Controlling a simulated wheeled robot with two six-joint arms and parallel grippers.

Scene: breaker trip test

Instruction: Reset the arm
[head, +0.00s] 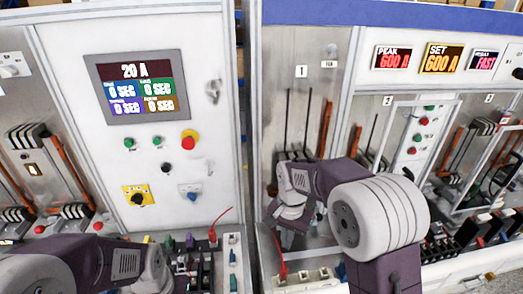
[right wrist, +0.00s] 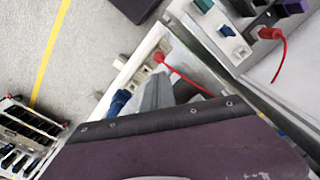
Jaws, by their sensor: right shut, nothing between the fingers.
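My right arm reaches in front of the right-hand panel in the head view, with its gripper (head: 287,222) low before the section marked 1. In the right wrist view the grey fingers (right wrist: 160,92) are together and empty, close beside a red plug (right wrist: 159,57) with a red lead. I cannot tell whether they touch it. The left cabinet's screen (head: 136,86) reads 20 A and 0 SEC.
A ledge with terminals (head: 200,265) and another red lead (head: 221,222) runs below the left cabinet. Red displays (head: 395,58) sit at the upper right. A yellow floor line (right wrist: 50,55) crosses open grey floor in the right wrist view.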

